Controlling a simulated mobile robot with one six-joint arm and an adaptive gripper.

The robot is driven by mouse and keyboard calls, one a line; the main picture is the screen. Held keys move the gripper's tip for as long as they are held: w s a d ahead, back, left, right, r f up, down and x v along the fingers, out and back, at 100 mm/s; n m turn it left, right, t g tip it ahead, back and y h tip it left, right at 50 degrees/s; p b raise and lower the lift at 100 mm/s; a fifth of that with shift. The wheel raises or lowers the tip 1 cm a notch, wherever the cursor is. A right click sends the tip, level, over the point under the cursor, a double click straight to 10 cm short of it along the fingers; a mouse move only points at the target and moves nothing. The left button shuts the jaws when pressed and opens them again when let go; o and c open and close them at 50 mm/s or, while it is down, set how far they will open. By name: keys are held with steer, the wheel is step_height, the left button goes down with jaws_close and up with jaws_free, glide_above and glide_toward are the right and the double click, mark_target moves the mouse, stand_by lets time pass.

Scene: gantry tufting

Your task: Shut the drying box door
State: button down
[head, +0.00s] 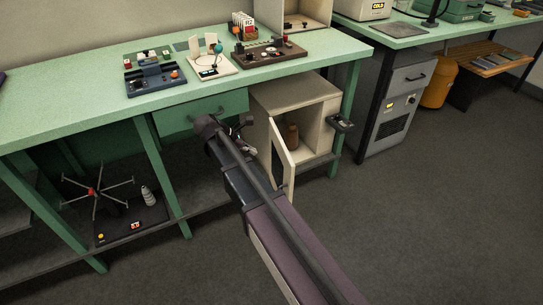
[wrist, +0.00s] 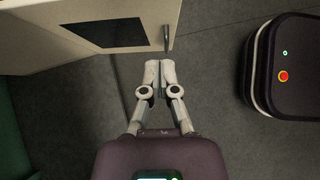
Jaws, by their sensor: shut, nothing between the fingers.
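The drying box (head: 300,95) is a cream cabinet under the green bench, right of the drawer. Its door (head: 289,178) stands open, swung out toward the room, and a brown object (head: 291,137) shows inside. In the wrist view the door (wrist: 65,48) fills the upper left, with a dark window (wrist: 108,34) and a dark handle (wrist: 167,38). My gripper (wrist: 160,64) is shut and empty, its fingertips close to the handle and the door's free edge. I cannot tell whether they touch. In the head view my gripper (head: 240,128) is partly hidden by my arm, left of the door.
A green drawer front (head: 225,105) and bench legs (head: 160,180) stand left of the box. A lower shelf holds a yarn winder (head: 92,191) and a grey cone (head: 148,196). A grey cabinet (head: 398,105) stands to the right. The floor (head: 390,220) in front is clear.

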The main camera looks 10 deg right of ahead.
steer(key=shift+b+x, duration=0.8)
steer(key=shift+x, duration=0.25)
steer(key=b, duration=0.5)
glide_toward(288, 162)
steer(key=shift+x, duration=3.4)
steer(key=shift+w+f, duration=0.1)
steer(key=shift+a, duration=0.2)
steer(key=shift+d, duration=0.15)
